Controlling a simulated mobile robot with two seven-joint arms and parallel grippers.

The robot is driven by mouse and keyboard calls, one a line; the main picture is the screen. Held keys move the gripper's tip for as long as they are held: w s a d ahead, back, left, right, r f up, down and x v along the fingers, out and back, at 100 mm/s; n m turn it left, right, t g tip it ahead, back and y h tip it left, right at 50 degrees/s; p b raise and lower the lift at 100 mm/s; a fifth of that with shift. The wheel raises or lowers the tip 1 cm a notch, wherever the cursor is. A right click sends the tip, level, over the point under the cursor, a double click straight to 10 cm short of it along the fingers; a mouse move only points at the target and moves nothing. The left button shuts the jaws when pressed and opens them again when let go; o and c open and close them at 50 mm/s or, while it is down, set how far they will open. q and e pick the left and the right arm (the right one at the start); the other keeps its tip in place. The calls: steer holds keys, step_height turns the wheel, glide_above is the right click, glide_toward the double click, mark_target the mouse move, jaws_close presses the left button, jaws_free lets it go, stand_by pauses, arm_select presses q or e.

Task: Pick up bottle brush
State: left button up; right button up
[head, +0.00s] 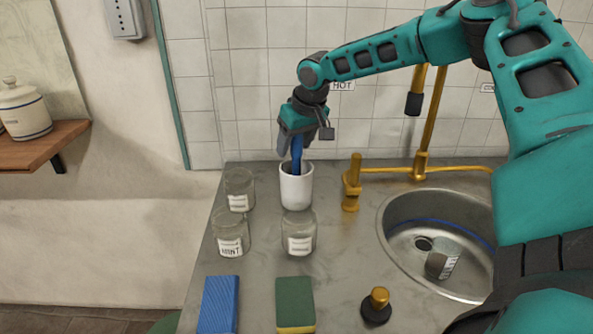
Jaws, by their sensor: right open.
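The bottle brush's blue handle (297,155) stands up out of a white cup (296,190) on the grey counter. The rest of the brush is hidden inside the cup. My right gripper (296,147) points down from above, right at the handle's upper part. Its jaws are open, with the handle at or between the fingers; whether they touch it I cannot tell. My left gripper is not in view.
Several glass jars (300,236) stand close in front of and left of the cup. A brass tap (352,185) and a sink (390,225) with a jar inside are to the right. A blue cloth (219,305), a green sponge (295,304) and a brass-topped stopper (377,306) lie in front.

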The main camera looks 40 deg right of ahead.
steer(key=shift+c, duration=0.2)
steer(key=c, duration=1)
steer(key=shift+r, duration=0.15)
step_height(320, 180, up, 20)
steer(key=p, duration=0.1)
steer(key=shift+p, duration=0.4)
